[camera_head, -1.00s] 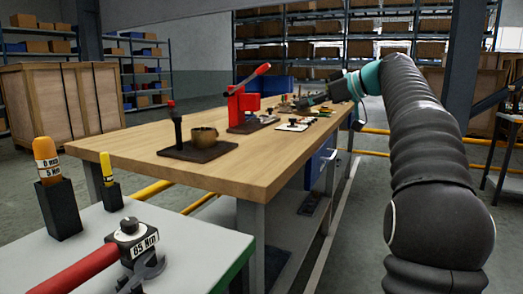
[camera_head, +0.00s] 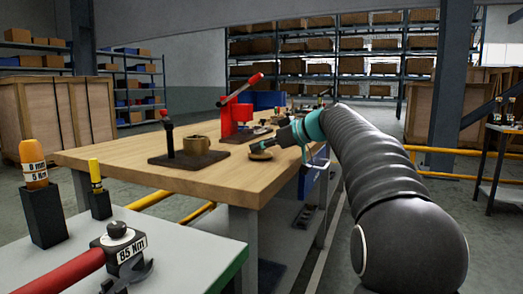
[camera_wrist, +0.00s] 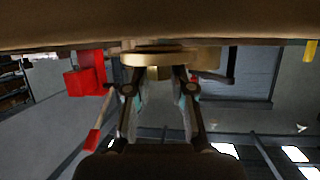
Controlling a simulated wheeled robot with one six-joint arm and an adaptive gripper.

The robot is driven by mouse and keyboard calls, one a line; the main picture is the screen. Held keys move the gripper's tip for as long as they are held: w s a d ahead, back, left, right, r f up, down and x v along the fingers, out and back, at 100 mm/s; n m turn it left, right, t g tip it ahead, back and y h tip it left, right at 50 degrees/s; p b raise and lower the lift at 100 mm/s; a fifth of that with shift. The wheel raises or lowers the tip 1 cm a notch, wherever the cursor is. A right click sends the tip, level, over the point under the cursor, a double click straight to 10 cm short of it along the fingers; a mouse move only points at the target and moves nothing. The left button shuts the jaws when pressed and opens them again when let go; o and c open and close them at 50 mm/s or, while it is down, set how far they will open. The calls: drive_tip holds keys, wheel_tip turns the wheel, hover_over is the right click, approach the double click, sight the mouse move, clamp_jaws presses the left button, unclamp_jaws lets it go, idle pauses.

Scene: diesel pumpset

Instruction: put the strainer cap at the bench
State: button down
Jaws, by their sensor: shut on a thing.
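My gripper (camera_head: 268,146) is over the front right part of the wooden bench (camera_head: 150,170). It is shut on the strainer cap (camera_head: 261,156), a round, flat brass-coloured piece. In the wrist view the cap (camera_wrist: 160,58) sits between the two fingertips (camera_wrist: 158,76), with its disc beyond the tips and close to the bench top (camera_wrist: 60,30), which fills the top of that upside-down picture. I cannot tell whether the cap touches the bench.
A dark plate with a brass cup (camera_head: 196,144) and a black post (camera_head: 168,135) is left of my gripper. A red press (camera_head: 233,118) stands behind. A grey table (camera_head: 185,250) with a torque wrench (camera_head: 118,245) is in front.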

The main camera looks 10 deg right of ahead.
drive_tip(key=shift+f, duration=0.1)
drive_tip(key=shift+f, duration=0.15)
drive_tip(key=c, duration=1)
unclamp_jaws()
drive_tip(key=shift+s+d+r, duration=0.1)
drive_tip(key=shift+r, duration=0.15)
drive_tip(key=v, duration=1.1)
drive_tip(key=shift+s+d, duration=0.25)
drive_tip(key=shift+s, duration=0.05)
drive_tip(key=shift+a+r, duration=0.1)
